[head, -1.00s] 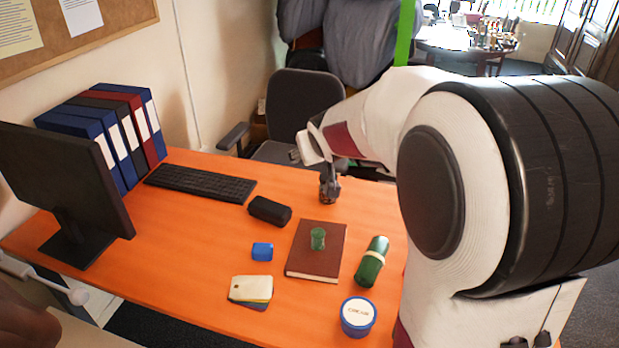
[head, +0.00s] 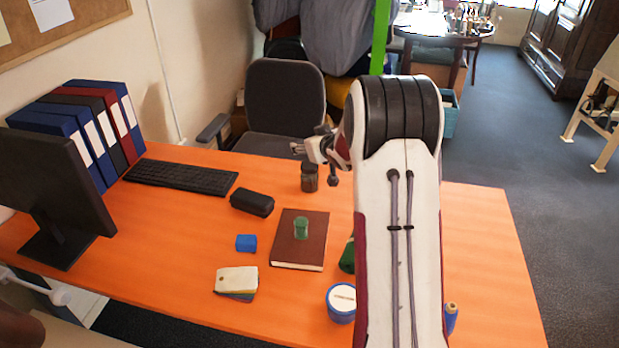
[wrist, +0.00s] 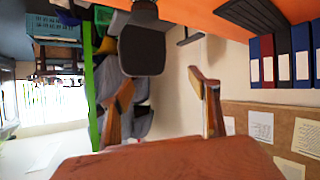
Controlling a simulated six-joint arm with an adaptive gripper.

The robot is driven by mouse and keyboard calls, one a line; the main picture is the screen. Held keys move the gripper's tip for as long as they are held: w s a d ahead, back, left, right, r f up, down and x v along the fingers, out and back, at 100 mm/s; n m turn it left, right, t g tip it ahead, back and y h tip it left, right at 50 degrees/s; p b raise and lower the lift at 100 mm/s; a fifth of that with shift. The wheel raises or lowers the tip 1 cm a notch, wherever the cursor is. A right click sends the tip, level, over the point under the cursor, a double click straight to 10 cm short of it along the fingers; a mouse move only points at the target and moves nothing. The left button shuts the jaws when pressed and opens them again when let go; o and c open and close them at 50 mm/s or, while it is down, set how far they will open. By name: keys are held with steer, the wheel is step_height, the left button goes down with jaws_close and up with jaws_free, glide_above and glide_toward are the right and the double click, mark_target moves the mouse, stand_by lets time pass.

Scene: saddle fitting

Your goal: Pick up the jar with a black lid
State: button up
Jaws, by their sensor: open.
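The jar with a black lid (head: 309,178), small and dark brown, stands upright near the far edge of the orange desk in the head view. My gripper (head: 297,148) is above and behind it in that view, turned sideways with its fingers toward the left. The gripper appears apart from the jar. In the wrist view my gripper (wrist: 165,88) has its two fingers spread wide with nothing between them. I cannot make out the jar for sure in the wrist view.
The orange desk (head: 480,235) holds a black case (head: 252,203), keyboard (head: 181,177), brown book (head: 288,251) with a green cup (head: 301,229), blue block (head: 246,243), blue tub (head: 341,304) and monitor (head: 50,185). A chair (head: 284,100) stands behind. My arm partly hides a green cylinder (head: 347,256).

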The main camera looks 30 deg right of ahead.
steer(key=t+y, duration=0.1)
steer(key=y, duration=0.1)
glide_toward(313, 168)
steer(key=r+x, duration=0.1)
steer(key=x, duration=0.3)
steer(key=shift+w+d+f+t, duration=0.15)
steer(key=shift+w+f+t, duration=0.15)
steer(key=shift+f, duration=0.3)
steer(key=shift+x, duration=1.25)
steer(key=shift+w+f, duration=0.1)
steer(key=shift+x, duration=2.4)
steer(key=shift+f, duration=0.2)
steer(key=shift+r, duration=0.1)
steer(key=c, duration=1.6)
